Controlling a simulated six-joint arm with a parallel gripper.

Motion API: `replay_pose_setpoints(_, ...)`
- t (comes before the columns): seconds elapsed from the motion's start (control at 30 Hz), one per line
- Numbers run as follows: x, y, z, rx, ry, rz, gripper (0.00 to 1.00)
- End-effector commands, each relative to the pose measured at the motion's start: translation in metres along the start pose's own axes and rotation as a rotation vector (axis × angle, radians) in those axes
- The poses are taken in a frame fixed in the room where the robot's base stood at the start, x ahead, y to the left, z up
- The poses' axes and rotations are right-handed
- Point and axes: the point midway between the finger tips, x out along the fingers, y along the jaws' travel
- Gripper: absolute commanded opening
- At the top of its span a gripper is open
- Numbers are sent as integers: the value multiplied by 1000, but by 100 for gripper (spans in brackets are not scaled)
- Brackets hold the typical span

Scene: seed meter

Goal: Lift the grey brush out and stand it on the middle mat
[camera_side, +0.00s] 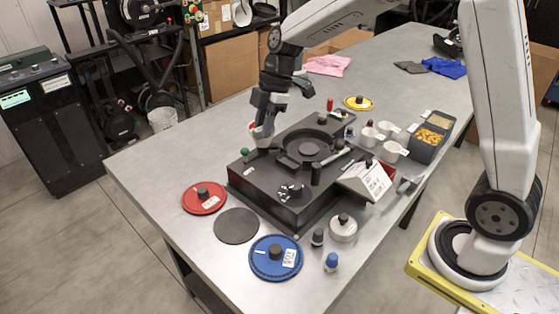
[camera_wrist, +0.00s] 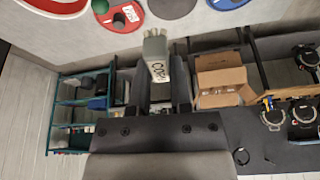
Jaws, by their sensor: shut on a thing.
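My gripper (camera_side: 264,117) is shut on the grey brush (camera_side: 262,138), at the left back edge of the black machine base (camera_side: 255,182). In the wrist view the grey brush (camera_wrist: 156,52) stands out between my two fingers (camera_wrist: 162,92), with a printed label on its side. In the side view my fingers partly hide it, and I cannot tell whether its lower end is clear of the base. A bare dark round mat (camera_side: 237,226) lies between the red disc (camera_side: 204,203) and the blue disc (camera_side: 274,266). The mat also shows in the wrist view (camera_wrist: 170,7).
A green knob (camera_side: 244,152) rises from the base near the brush. A white labelled box (camera_side: 366,182), white cups (camera_side: 391,150) and a bin of orange seeds (camera_side: 428,137) stand to the right. Small knobs (camera_side: 331,261) stand near the blue disc.

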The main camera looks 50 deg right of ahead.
Motion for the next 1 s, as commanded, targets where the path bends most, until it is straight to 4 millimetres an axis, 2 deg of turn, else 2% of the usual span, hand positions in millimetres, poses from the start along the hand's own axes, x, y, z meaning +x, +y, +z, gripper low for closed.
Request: replay_pose_setpoints(1.0, 23, -18, -73, -1443, 2, -528, 0)
